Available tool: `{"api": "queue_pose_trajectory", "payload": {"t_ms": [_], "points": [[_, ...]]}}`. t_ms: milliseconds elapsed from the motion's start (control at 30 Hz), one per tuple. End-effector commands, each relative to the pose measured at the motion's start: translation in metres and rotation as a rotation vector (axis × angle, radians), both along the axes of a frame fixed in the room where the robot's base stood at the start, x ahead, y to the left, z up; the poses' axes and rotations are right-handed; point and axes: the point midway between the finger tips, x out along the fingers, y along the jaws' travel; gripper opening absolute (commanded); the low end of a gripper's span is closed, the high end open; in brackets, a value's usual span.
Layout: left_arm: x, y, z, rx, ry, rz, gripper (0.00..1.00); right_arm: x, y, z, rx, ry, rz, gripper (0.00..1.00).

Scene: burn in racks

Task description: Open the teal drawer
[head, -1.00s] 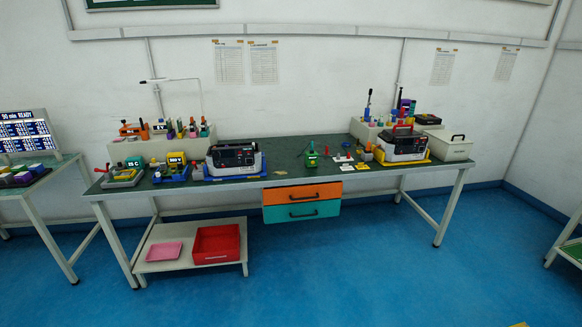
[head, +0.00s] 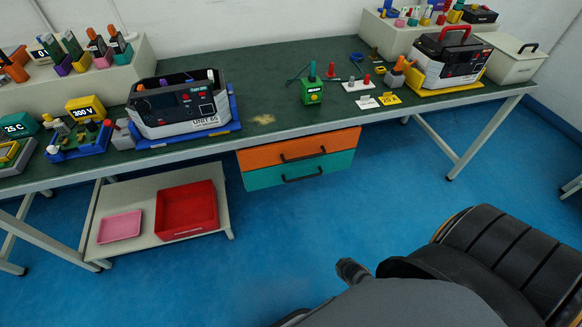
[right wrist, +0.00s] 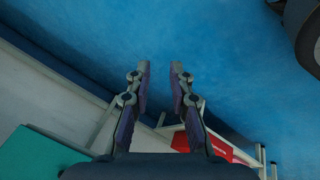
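The teal drawer (head: 300,172) is under the bench, directly below an orange drawer (head: 300,148). It looks closed, with its front level with the orange one. Its dark bar handle (head: 303,178) runs across the front. My right gripper (right wrist: 161,68) is open and empty in the right wrist view, its fingers apart over blue floor. A flat teal surface (right wrist: 38,160) shows at lower left there; I cannot tell for sure that it is the drawer. In the head view my right arm fills the lower right, apart from the drawer. My left gripper is not in view.
The green-topped bench (head: 270,75) carries a power unit (head: 180,104), a green device (head: 312,92) and a red-handled unit (head: 450,58). A low shelf left of the drawers holds a red tray (head: 187,210) and a pink tray (head: 120,226). Floor before the drawers is clear.

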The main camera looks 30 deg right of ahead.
Motion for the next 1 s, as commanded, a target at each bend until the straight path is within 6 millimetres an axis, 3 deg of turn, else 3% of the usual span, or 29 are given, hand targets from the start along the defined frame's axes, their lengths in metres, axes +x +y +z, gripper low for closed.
{"api": "queue_pose_trajectory", "payload": {"t_ms": [33, 67, 100, 200, 300, 433, 600, 800, 1000], "points": [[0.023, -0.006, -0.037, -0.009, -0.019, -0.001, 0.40, 0.044, -0.016, -0.027, -0.081, -0.078, 0.098, 0.21], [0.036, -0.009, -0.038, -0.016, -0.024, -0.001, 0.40, 0.069, -0.023, -0.020, -0.135, -0.123, 0.158, 0.21], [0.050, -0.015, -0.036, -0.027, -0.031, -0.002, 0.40, 0.101, -0.030, -0.008, -0.211, -0.183, 0.235, 0.21], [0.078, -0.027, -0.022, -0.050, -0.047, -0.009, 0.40, 0.167, -0.035, 0.034, -0.407, -0.326, 0.407, 0.21], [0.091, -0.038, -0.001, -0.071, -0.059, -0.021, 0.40, 0.208, -0.027, 0.083, -0.586, -0.449, 0.531, 0.21], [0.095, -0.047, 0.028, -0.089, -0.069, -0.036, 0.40, 0.233, -0.010, 0.139, -0.759, -0.564, 0.625, 0.21], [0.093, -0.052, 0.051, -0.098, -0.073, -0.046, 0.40, 0.241, 0.002, 0.177, -0.854, -0.627, 0.665, 0.21], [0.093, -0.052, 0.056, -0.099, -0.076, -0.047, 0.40, 0.247, 0.002, 0.183, -0.860, -0.631, 0.665, 0.21], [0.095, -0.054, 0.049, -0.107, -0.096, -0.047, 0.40, 0.283, -0.007, 0.174, -0.860, -0.633, 0.662, 0.21]]}}
